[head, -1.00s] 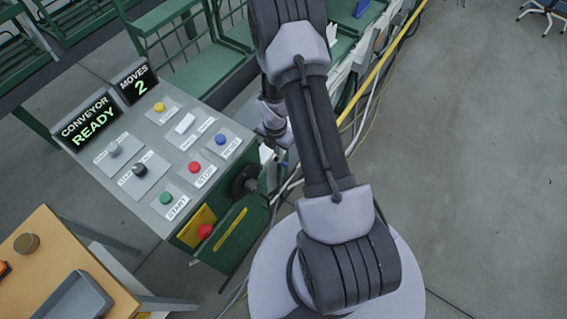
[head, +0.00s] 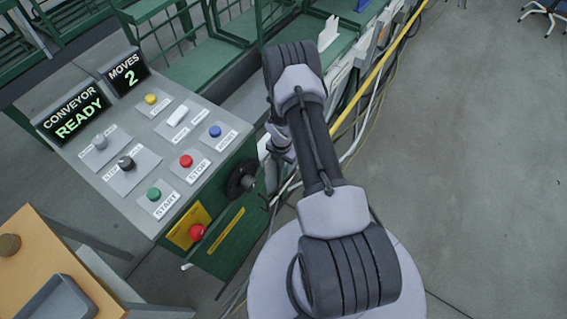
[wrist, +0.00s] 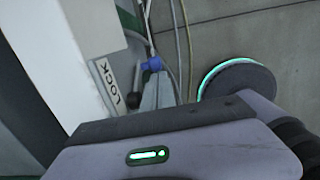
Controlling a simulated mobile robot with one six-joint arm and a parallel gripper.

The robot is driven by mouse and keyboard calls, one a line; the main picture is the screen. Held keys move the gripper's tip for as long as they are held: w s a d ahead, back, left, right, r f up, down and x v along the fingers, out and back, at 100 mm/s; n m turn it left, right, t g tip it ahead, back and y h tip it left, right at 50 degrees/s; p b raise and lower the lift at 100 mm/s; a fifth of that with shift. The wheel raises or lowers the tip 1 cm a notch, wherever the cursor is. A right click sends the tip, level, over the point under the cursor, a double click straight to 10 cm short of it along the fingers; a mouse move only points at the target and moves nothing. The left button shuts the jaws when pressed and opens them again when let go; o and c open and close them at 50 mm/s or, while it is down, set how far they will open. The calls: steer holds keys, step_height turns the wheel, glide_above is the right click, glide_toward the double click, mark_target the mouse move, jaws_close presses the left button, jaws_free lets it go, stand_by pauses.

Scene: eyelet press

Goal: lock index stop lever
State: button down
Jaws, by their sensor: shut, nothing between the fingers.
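A white plate marked LOCK (wrist: 104,84) is on a pale housing at the left of the wrist view. A dark rounded handle (wrist: 120,98), perhaps the index stop lever, sticks out just right of the label. My gripper (wrist: 152,66) shows as narrow grey fingers with blue at the tips, shut and empty, close to the right of the dark handle. I cannot tell whether they touch it. In the head view my arm's wrist end is beside the right end of the control panel, and the fingers and lever cannot be made out.
The control panel (head: 147,135) has several buttons and knobs; its display (head: 70,113) reads CONVEYOR READY. A black handwheel (head: 240,180) and red button (head: 197,232) are on its near side. Cables and a yellow rail (head: 380,70) run behind my arm. Open floor (head: 480,170) lies right.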

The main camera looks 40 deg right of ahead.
steer(key=shift+w+d+f, duration=0.1)
steer(key=shift+d+f, duration=0.05)
steer(key=shift+d, duration=0.05)
